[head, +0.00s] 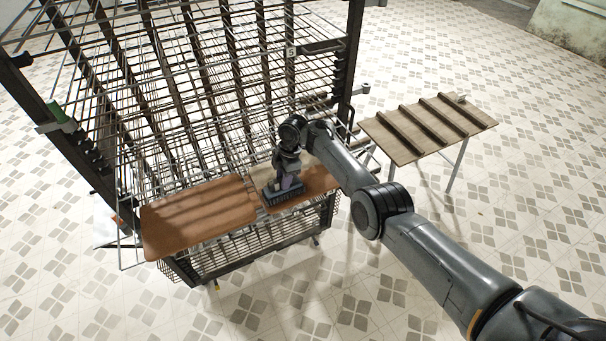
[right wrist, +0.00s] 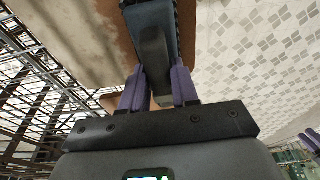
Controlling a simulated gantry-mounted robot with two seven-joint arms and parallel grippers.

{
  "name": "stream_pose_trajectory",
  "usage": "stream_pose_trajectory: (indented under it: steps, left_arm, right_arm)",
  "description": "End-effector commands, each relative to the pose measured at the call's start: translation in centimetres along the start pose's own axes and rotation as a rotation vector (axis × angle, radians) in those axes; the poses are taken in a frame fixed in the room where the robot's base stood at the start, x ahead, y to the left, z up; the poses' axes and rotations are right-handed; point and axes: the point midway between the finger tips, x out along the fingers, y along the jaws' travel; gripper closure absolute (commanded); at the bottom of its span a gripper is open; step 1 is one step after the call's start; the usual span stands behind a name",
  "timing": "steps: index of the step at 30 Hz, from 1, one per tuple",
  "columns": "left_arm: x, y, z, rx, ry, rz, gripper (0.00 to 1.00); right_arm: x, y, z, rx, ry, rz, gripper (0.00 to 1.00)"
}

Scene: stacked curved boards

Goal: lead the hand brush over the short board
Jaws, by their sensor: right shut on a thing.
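The short board (head: 318,183) is the right one of two brown boards on the rack's front. Its far left part looks pale, and my gripper and the brush hide part of it. The hand brush (head: 284,195) is dark, with bristles downward over the near left part of this board; I cannot tell whether they press on it. My right gripper (head: 289,180) is shut on the brush handle. In the right wrist view its purple fingers (right wrist: 158,88) flank the handle of the brush (right wrist: 153,50), with the pale board surface (right wrist: 70,35) to the left.
A longer brown board (head: 195,218) lies left of the short one. The tall wire rack (head: 200,75) rises behind both boards. A small table with dark slats (head: 425,128) stands to the right. The tiled floor in front is clear.

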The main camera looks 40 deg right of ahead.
Motion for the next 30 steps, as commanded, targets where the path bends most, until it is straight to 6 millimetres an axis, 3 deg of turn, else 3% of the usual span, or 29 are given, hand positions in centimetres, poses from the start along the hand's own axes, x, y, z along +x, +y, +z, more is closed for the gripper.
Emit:
stream_pose_trajectory:
  steps: [7,22,30]
  left_arm:
    - [0.0,0.2,-0.1,-0.008,0.001,0.006,0.60]
    - [0.0,0.2,-0.1,-0.009,0.001,0.007,0.60]
    - [0.0,0.0,0.0,-0.001,0.000,0.001,0.60]
  right_arm:
    - [0.1,0.1,-1.7,-0.002,0.000,0.001,1.00]
    - [0.2,0.1,-2.0,-0.001,0.000,0.002,1.00]
    - [0.6,0.1,-3.5,-0.001,0.000,0.002,1.00]
